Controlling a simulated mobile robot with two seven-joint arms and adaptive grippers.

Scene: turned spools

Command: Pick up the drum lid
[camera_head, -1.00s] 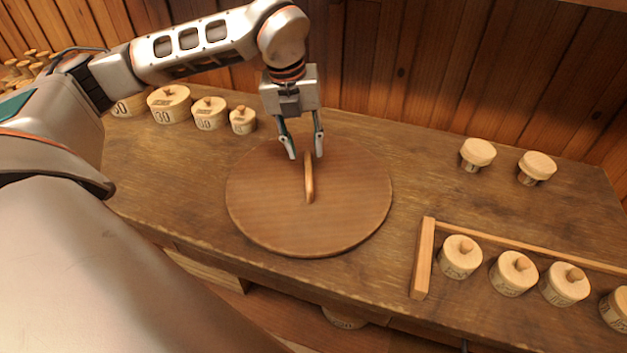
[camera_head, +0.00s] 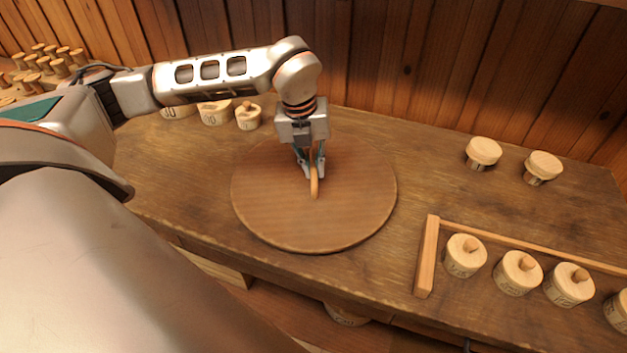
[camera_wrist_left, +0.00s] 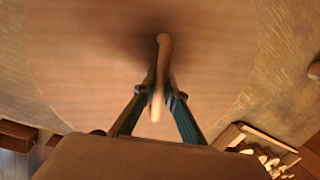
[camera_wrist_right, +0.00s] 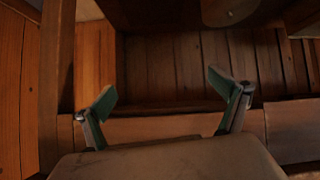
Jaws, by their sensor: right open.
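The drum lid (camera_head: 270,205) is a large round wooden disc with a raised bar handle (camera_head: 314,188). It lies flat on the workbench. My left gripper (camera_head: 314,175) points down over the lid, with one finger on each side of the handle. The left wrist view shows the fingers (camera_wrist_left: 160,92) drawn in close against the handle (camera_wrist_left: 163,50), and the lid (camera_wrist_left: 80,60) fills most of that view. My right gripper (camera_wrist_right: 166,95) is open and empty in its wrist view, facing wooden boards below the bench; it is not seen in the head view.
Several lidded wooden spools stand behind the lid, such as one (camera_head: 248,117) near my left arm. Two pale spools (camera_head: 483,152) (camera_head: 542,166) stand at the back right. A wooden rail frame (camera_head: 427,258) borders several marked spools (camera_head: 465,255) at the front right.

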